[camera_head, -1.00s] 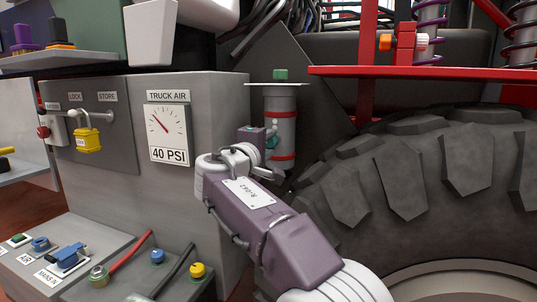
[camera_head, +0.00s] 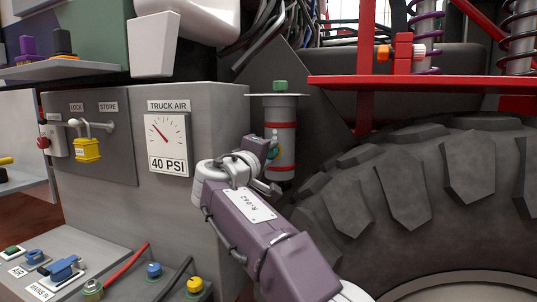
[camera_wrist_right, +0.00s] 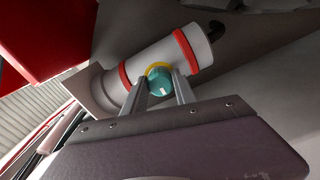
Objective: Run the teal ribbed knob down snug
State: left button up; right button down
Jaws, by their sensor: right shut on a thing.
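The teal ribbed knob (camera_wrist_right: 160,84) sits on the side of a grey cylinder (camera_wrist_right: 160,62) with red bands, with a yellow ring behind the knob. In the head view the cylinder (camera_head: 281,140) stands upright beside the tyre, and a bit of the teal knob (camera_head: 273,149) shows at its left side. My right gripper (camera_wrist_right: 161,86) is shut on the knob, one finger on each side. In the head view this gripper (camera_head: 267,150) reaches the cylinder from the front left and partly hides the knob. I cannot tell how far the knob is screwed in. My left gripper is not in view.
The truck's tyre (camera_head: 400,190) fills the right. A red frame rail (camera_head: 420,82) runs above it. A grey cabinet with a TRUCK AIR gauge (camera_head: 168,138) and yellow padlock (camera_head: 88,149) stands left. A panel with hoses (camera_head: 150,270) lies low at the left.

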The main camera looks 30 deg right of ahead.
jog(key=c, duration=1)
grip_release()
jog(key=shift+f, duration=0.2)
jog(key=shift+r, duration=0.1)
jog(key=shift+a, duration=0.15)
jog(key=v, duration=0.9)
